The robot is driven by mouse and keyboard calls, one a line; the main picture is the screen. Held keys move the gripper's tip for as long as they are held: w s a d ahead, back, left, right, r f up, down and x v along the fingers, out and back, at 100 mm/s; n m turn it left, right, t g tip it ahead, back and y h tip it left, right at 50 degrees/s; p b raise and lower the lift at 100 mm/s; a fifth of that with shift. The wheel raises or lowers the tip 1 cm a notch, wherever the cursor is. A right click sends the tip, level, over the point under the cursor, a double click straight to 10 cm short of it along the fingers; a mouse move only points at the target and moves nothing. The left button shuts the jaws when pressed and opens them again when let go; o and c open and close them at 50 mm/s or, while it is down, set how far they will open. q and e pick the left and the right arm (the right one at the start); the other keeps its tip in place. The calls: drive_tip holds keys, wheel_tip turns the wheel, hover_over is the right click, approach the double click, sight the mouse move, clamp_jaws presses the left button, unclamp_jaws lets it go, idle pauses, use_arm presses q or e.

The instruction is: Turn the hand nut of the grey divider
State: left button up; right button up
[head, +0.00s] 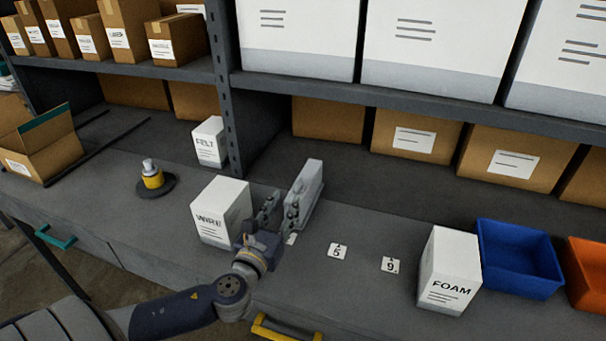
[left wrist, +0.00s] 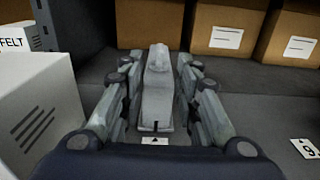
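The grey divider (head: 308,190) stands upright on the bench in the head view, right of the white WIRE box. In the left wrist view, a narrow grey upright piece (left wrist: 158,85), apparently the divider seen end-on, stands between my fingers. I cannot make out the hand nut clearly. My left gripper (head: 281,210) is at the near end of the divider. In the left wrist view its fingers (left wrist: 157,95) are spread, one on each side of the grey piece, with narrow gaps showing. My right gripper is not in view.
The WIRE box (head: 222,212) stands close left of my gripper. Number cards 5 (head: 337,251) and 9 (head: 390,265) lie to the right, then the FOAM box (head: 450,270) and a blue bin (head: 518,258). A shelf post (head: 226,90) rises behind. Bench around the cards is clear.

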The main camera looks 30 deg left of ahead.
sight(295, 187)
use_arm(q)
drive_tip(key=x, duration=0.1)
drive_tip(key=p+x, duration=0.1)
drive_tip(key=x, duration=0.1)
drive_tip(key=shift+w+a+r, duration=0.1)
drive_tip(key=shift+w+r, duration=0.15)
drive_tip(key=shift+r, duration=0.15)
drive_tip(key=x, duration=0.3)
drive_tip(key=shift+f+p, duration=0.2)
drive_tip(key=shift+p, duration=0.15)
drive_tip(key=x, duration=0.2)
drive_tip(key=shift+w, duration=0.3)
drive_tip(key=shift+w+a, duration=0.1)
drive_tip(key=shift+w, duration=0.1)
drive_tip(key=shift+w+f, duration=0.1)
drive_tip(key=shift+c, duration=0.2)
drive_tip(key=c, duration=0.5)
clamp_jaws()
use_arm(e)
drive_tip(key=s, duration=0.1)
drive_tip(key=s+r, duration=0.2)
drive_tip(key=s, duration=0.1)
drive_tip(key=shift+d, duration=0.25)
